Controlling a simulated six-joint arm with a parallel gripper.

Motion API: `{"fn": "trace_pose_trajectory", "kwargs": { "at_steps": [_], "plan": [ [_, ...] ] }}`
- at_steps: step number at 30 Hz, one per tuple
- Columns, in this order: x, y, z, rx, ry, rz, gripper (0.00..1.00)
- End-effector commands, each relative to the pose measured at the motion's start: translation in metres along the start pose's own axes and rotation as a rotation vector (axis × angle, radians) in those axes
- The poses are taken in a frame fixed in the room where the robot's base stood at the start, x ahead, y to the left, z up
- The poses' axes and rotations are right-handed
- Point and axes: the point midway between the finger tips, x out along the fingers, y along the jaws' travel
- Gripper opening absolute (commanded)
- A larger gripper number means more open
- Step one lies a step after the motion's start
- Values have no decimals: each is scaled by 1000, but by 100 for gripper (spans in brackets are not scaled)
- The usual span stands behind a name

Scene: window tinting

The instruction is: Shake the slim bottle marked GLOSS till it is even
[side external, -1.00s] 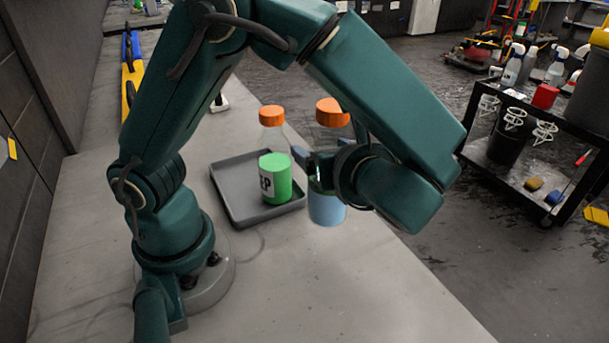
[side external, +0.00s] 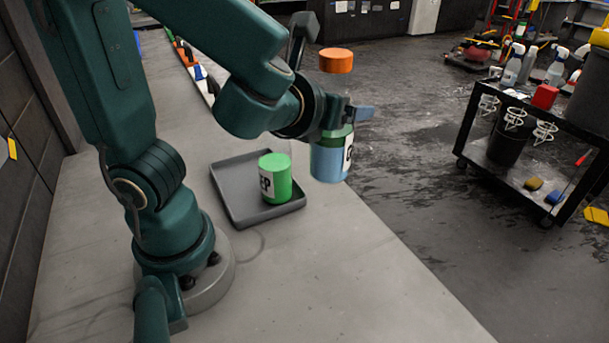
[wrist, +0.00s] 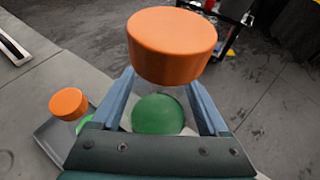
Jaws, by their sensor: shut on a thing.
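My gripper (side external: 343,116) is shut on a clear bottle with an orange cap (side external: 336,60), held above the bench near its right edge. The bottle looks about upright. It holds a blue layer (side external: 326,161) below a green layer. A white label (side external: 348,153) on its right side shows only part of its lettering, beginning with what looks like a G. In the wrist view the bottle's orange cap (wrist: 172,45) and green liquid top (wrist: 158,114) show between the two blue fingers (wrist: 163,90).
A second bottle (side external: 275,180), filled green and with a partly readable label, stands in a grey tray (side external: 240,212) below and left of the held one. A black cart (side external: 535,165) with spray bottles stands right, across the floor. The near bench (side external: 330,270) is clear.

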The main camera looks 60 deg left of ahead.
Motion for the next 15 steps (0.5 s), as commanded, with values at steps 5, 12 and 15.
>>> {"fn": "trace_pose_trajectory", "kwargs": {
  "at_steps": [5, 12, 15],
  "plan": [
    [-22, -8, 52, -8, -10, -56, 7],
    [-14, -8, 29, 40, 7, -44, 7],
    [-1, -8, -1, 41, 5, -45, 7]
  ]
}}
